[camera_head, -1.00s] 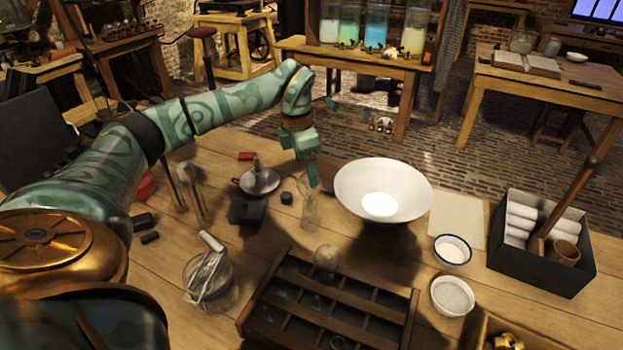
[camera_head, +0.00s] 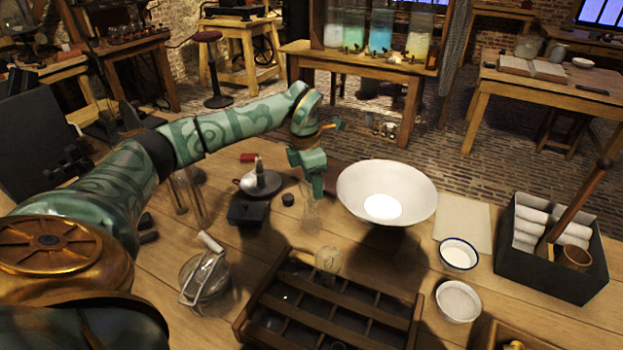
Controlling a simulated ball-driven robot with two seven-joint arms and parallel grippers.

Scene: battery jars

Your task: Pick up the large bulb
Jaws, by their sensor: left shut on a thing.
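My left gripper (camera_head: 313,190) reaches over the table from the left, pointing down. It is shut at the top of a clear, tall glass piece (camera_head: 311,216), seemingly the large bulb. The glass is faint, and its outline and contact with the table are hard to make out. A second, round glass bulb (camera_head: 328,260) lies at the back edge of the dark compartment tray (camera_head: 262,282), nearer to me. My right gripper is not in view.
A wide white bowl (camera_head: 410,185) stands close to the right of the gripper. A chamberstick (camera_head: 258,183) and a black box (camera_head: 248,213) are to its left. A black crate (camera_head: 550,265) is at right.

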